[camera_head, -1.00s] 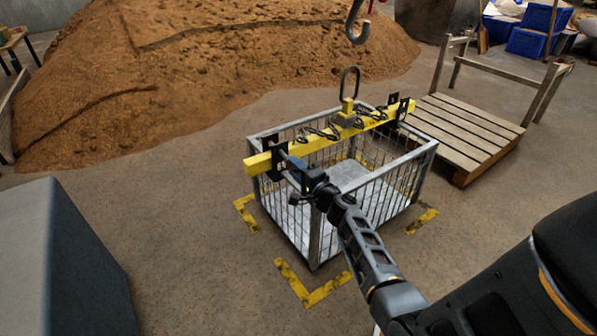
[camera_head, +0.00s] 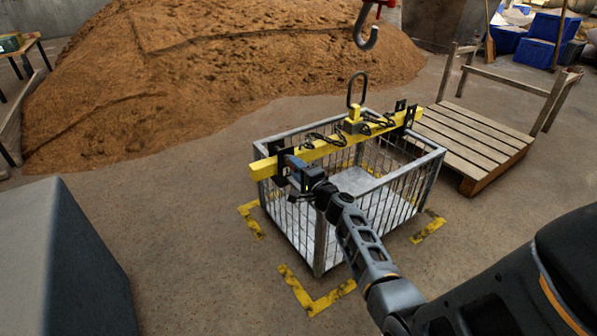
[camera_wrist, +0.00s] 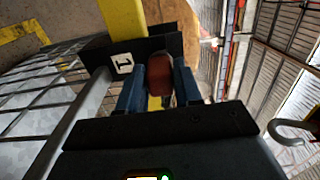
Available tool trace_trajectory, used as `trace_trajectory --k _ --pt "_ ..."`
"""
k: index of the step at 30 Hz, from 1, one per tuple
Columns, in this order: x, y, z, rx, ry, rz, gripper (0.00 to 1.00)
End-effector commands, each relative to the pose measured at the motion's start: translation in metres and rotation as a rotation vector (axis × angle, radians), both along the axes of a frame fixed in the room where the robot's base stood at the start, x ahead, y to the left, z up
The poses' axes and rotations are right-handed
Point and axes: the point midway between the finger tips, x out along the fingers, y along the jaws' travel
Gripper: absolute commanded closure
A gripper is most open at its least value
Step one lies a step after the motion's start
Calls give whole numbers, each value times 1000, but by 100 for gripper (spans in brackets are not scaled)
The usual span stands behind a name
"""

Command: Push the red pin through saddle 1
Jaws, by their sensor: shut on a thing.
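My gripper (camera_wrist: 160,80) is shut on the red pin (camera_wrist: 159,68), whose red end shows between the blue fingers in the wrist view. The pin lies right up against saddle 1 (camera_wrist: 140,44), a black bracket with a white "1" label. How deep the pin sits in it is hidden. In the head view my gripper (camera_head: 294,172) is at the near left end of the yellow beam (camera_head: 325,149), beside the black saddle there (camera_head: 281,164). The pin cannot be made out in that view.
The beam lies across a wire basket (camera_head: 319,245) on the floor between yellow marks. A hook (camera_head: 366,32) hangs above the beam's lifting ring (camera_head: 350,92); it also shows in the wrist view (camera_wrist: 290,130). A wooden pallet (camera_head: 465,145) stands right, a grey block (camera_head: 60,260) left.

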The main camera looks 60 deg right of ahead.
Motion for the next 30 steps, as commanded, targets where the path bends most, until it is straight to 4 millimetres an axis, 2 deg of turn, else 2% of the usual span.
trace_trajectory --k 15,30 --pt "12 -7 0 -1 -1 0 100" --pt "13 -8 1 -1 -1 0 100"
